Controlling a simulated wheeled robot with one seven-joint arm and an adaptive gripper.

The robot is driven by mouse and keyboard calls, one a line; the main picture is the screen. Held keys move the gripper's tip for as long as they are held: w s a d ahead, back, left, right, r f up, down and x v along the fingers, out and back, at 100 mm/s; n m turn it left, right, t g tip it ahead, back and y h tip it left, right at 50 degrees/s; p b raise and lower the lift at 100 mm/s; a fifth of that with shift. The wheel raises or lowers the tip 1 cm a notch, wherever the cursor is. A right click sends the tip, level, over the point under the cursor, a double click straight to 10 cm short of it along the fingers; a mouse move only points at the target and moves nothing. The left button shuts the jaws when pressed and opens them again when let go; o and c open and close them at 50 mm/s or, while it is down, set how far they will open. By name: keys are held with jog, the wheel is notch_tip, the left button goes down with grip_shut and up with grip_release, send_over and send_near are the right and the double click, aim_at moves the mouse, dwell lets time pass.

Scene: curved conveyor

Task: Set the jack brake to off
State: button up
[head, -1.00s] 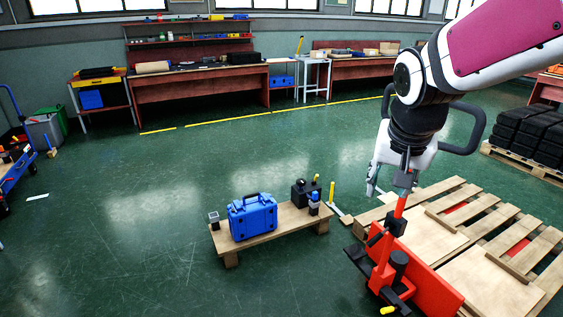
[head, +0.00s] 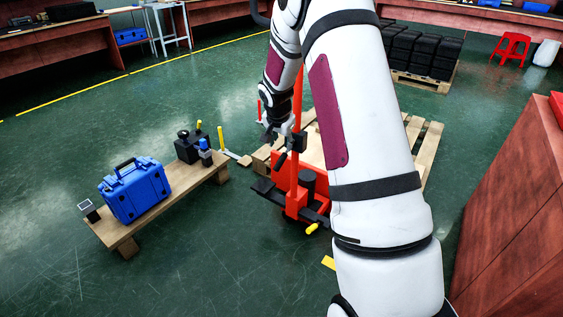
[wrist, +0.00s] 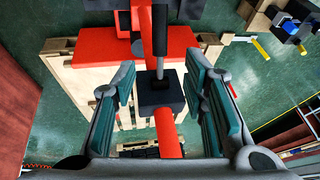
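The red jack (head: 287,180) stands at the end of a wooden pallet. It has an upright red post (head: 298,100), a black cylinder and a black lever on the post. A yellow-tipped pedal (head: 311,228) sticks out low at its front; I cannot tell which part is the brake. My gripper (head: 272,133) is beside the post in the head view, partly hidden by the jack and my arm. In the wrist view my gripper (wrist: 163,85) is open, with fingers apart on both sides of a red bar and black block (wrist: 160,92). Contact is not clear.
A low wooden bench (head: 150,205) with a blue case (head: 135,190) stands left of the jack. The pallet (head: 415,140) lies behind the jack. A reddish wooden cabinet (head: 510,210) is close on the right. Green floor is clear in front of the bench.

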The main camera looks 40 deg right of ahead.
aim_at(282, 157)
jog(key=b+x, duration=0.3)
jog(key=x, duration=0.9)
jog(key=shift+s+a, duration=0.1)
jog(key=shift+c, duration=0.4)
grip_shut()
